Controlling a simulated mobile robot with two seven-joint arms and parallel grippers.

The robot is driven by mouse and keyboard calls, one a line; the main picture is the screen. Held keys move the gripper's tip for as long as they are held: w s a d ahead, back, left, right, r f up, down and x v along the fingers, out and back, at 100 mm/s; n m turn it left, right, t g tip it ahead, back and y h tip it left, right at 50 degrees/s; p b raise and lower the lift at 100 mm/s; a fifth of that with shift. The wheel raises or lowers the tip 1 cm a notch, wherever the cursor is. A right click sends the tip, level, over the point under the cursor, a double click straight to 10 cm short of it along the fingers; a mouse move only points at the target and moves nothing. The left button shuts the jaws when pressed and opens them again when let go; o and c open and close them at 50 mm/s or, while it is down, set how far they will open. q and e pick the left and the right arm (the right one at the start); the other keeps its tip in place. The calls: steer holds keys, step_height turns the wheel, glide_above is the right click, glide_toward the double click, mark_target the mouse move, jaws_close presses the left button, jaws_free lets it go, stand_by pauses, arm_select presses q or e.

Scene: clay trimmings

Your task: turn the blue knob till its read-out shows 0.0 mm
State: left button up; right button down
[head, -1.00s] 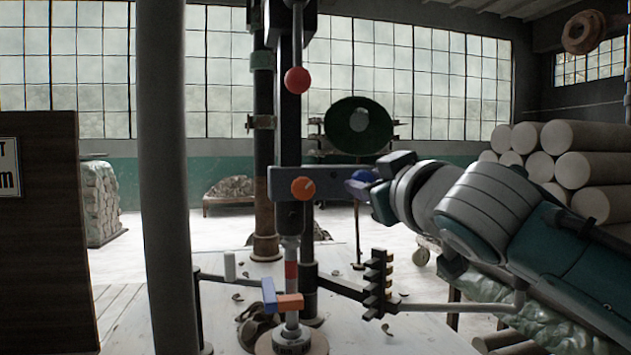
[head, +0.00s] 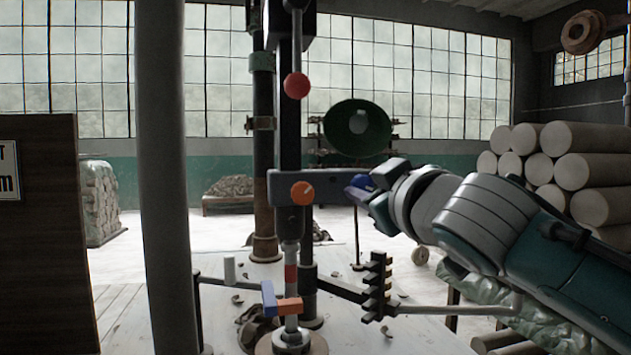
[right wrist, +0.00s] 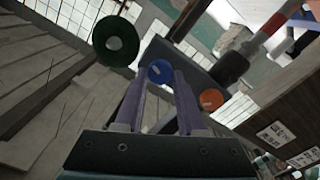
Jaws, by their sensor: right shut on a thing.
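The blue knob (head: 362,182) sits at the right end of the dark horizontal arm (head: 330,184) of the upright machine. My right gripper (head: 368,189) reaches it from the right and is shut on it. In the right wrist view the blue knob (right wrist: 160,71) shows between the two fingertips (right wrist: 160,80), with a small pale mark on its face. An orange knob (head: 302,192) is on the same arm to the left; it also shows in the right wrist view (right wrist: 211,99). I cannot see a legible read-out. My left gripper is out of view.
A red ball (head: 297,85) hangs above the dark arm. A black notched rack (head: 377,286) and a blue-and-orange piece (head: 283,303) are below. A grey post (head: 165,160) and a cut-off sign (head: 8,170) are at left; pale rolls (head: 590,150) are stacked at right.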

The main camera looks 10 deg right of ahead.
steer(key=n+p, duration=0.2)
steer(key=n, duration=0.2)
steer(key=n+p, duration=0.1)
steer(key=n, duration=0.4)
steer(key=shift+p, duration=0.35)
steer(key=n+p, duration=0.1)
steer(key=n, duration=0.4)
steer(key=shift+p, duration=0.3)
steer(key=shift+f+n+p, duration=0.15)
steer(key=shift+n+p, duration=0.3)
steer(key=shift+n, duration=1.55)
steer(key=c, duration=0.5)
jaws_free()
